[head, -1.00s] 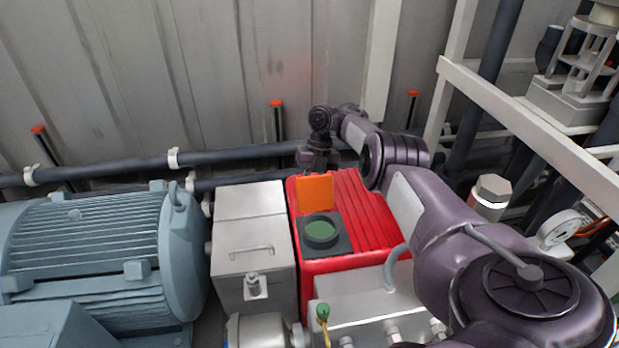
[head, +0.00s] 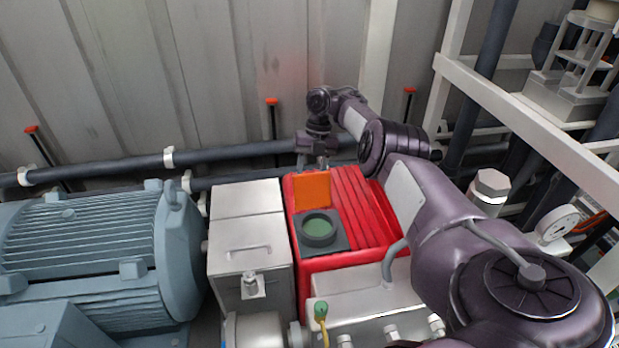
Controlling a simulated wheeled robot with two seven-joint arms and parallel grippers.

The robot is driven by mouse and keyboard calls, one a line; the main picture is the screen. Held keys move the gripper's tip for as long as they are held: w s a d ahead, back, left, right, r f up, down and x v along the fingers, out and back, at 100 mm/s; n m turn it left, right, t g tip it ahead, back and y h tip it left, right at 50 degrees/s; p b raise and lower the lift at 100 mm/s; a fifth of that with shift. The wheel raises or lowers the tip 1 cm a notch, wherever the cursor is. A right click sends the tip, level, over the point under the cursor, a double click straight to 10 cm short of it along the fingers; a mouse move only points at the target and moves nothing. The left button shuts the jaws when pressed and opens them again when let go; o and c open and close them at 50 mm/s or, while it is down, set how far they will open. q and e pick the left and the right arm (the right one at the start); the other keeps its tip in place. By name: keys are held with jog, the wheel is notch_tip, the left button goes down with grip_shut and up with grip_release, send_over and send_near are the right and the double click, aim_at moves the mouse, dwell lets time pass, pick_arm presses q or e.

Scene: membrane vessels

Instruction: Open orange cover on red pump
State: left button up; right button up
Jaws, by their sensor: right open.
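The red pump (head: 365,215) stands at the centre of the head view. Its orange cover (head: 313,189) stands upright, swung up at the back edge of a dark square plate. The round dark port with a green window (head: 319,228) in front of it is exposed. My right gripper (head: 312,163) is open just behind and above the top edge of the orange cover. Its fingers point down, and I cannot tell whether they touch the cover. My left gripper is not in view.
A grey metal box (head: 247,215) and a large blue-grey motor (head: 95,250) stand left of the pump. A dark pipe (head: 120,166) runs along the back wall. A white frame (head: 530,115) and a pressure gauge (head: 556,225) are at the right.

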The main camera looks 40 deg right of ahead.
jog(key=v, duration=0.4)
jog(key=shift+r+b, duration=0.1)
jog(key=shift+b, duration=0.25)
jog(key=shift+r, duration=0.1)
